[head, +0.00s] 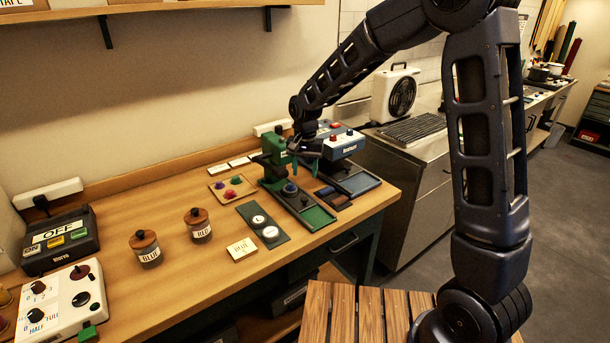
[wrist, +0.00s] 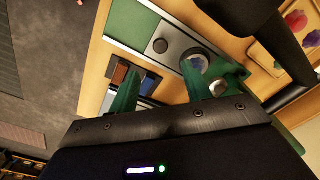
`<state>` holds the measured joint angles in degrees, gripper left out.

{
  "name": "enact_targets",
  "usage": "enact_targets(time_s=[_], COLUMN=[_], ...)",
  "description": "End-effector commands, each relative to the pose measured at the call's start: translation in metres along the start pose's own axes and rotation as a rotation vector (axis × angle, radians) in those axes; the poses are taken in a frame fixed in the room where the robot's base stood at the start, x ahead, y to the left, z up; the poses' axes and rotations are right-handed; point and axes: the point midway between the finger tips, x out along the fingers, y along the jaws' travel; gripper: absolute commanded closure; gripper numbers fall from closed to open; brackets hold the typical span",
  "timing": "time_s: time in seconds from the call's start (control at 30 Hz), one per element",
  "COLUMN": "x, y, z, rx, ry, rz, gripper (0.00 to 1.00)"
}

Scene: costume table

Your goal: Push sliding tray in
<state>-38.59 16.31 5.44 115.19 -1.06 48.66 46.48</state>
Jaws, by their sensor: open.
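A green press-like device (head: 272,150) stands at the right part of the table. Its sliding tray, with a green flat end (head: 318,216), sticks out toward the table's front edge; it also shows in the wrist view (wrist: 133,22). A dark knob (wrist: 160,46) and a round piece (wrist: 195,62) sit along the tray's grey strip. My gripper (head: 305,163) is open and empty, its green fingers pointing down above the area between the green device and its blue neighbour. In the wrist view my gripper (wrist: 157,88) shows one finger near the round piece; contact cannot be told.
A blue device (head: 345,143) with its own tray (head: 360,184) stands to the right. Small brown and blue blocks (head: 332,198) lie between the trays. A dark green plate with two white discs (head: 263,226) and a board with coloured pieces (head: 232,188) lie left.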

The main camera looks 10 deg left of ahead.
Motion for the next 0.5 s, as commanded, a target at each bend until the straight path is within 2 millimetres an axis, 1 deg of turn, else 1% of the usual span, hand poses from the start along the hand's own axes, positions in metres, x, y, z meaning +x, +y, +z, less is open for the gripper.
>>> enact_targets(time_s=[0.07, 0.17, 0.3, 0.4, 0.5], x=[0.002, 0.006, 0.008, 0.007, 0.007], y=[0.006, 0.016, 0.03, 0.037, 0.041], z=[-0.001, -0.002, -0.007, -0.012, -0.017], rx=[0.093, 0.306, 0.661, 0.877, 1.029], ry=[-0.026, -0.086, -0.19, -0.255, -0.303], rz=[-0.019, -0.062, -0.133, -0.175, -0.204], gripper=[0.52, 0.52, 0.52, 0.52, 0.52])
